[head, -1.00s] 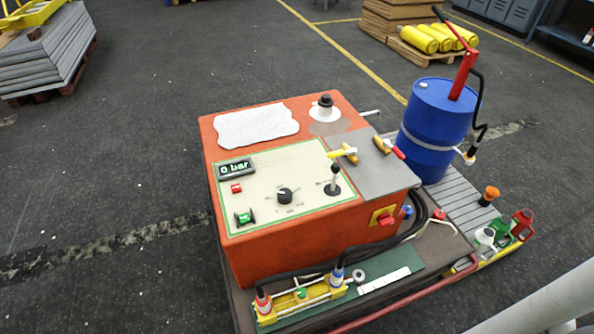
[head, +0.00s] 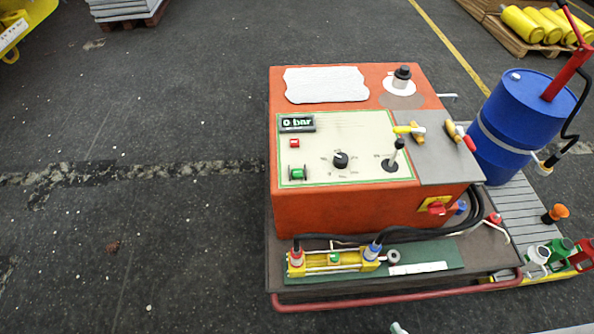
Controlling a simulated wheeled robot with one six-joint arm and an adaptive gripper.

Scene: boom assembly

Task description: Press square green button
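The square green button (head: 297,173) sits at the lower left corner of the cream control panel (head: 340,130) on the orange machine (head: 345,208). A small red button (head: 294,143) is above it, and the display (head: 297,123) reading "0 bar" is above that. A black knob (head: 341,160) and a black lever (head: 393,160) are to the right on the panel. My gripper is not in view. A small grey-white piece at the bottom edge is too cut off to identify.
A blue drum (head: 520,120) with a red hand pump (head: 568,65) stands right of the machine. A yellow cylinder unit (head: 333,261) with black hoses lies at the cart's front. A red rail (head: 400,299) edges the cart.

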